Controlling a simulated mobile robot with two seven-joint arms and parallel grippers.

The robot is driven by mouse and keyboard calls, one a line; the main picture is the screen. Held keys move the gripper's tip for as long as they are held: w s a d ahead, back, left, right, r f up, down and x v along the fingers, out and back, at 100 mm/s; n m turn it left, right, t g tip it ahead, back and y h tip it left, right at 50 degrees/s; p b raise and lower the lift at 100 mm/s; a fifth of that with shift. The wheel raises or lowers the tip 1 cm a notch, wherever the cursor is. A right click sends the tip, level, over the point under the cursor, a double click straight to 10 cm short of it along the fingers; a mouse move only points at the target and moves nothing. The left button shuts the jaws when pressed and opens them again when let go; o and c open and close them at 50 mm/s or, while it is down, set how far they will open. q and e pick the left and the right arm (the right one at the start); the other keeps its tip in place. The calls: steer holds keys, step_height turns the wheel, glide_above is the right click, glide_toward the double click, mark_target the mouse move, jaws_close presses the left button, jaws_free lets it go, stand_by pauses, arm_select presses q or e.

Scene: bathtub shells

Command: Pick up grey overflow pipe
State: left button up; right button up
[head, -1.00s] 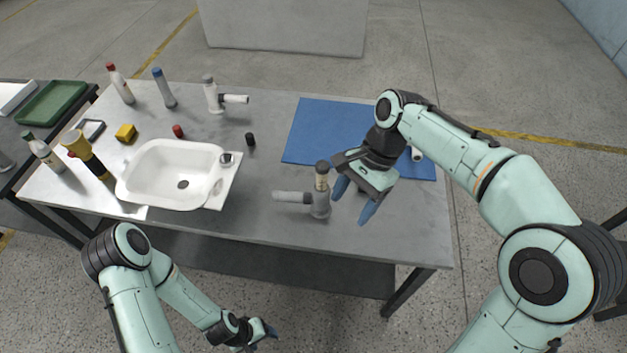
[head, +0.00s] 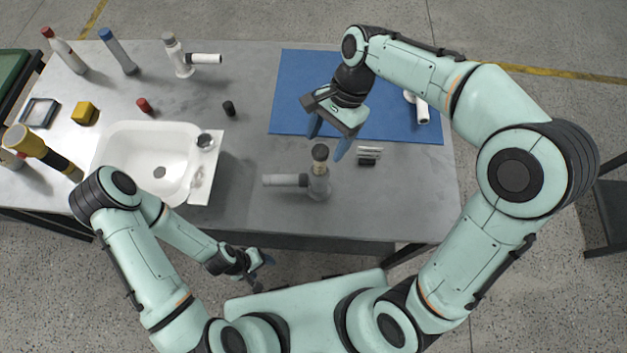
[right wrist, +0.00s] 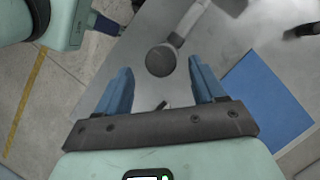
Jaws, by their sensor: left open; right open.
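The grey overflow pipe (head: 318,184) stands upright on the metal table near its front edge, with a side arm pointing left and a dark cap on top. In the right wrist view the pipe's dark round cap (right wrist: 160,61) shows just beyond my right fingertips, roughly centred between them. My right gripper (head: 328,140) is open and empty, its blue fingers pointing down close to the top of the pipe; it also shows in the right wrist view (right wrist: 160,78). Contact cannot be seen. My left gripper (head: 266,272) is open and low, off the table's front edge.
A white basin (head: 110,160) is at the left. A white pipe piece (head: 182,60) stands at the back, and another (head: 422,110) lies on the blue mat (head: 290,85). A small metallic part (head: 369,155) sits right of the grey pipe.

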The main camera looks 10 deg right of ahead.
mark_target(319, 159)
steer(key=shift+x, duration=1.1)
steer(key=x, duration=0.4)
steer(key=shift+w+f+b, duration=0.1)
steer(key=shift+f+b, duration=0.2)
jaws_close()
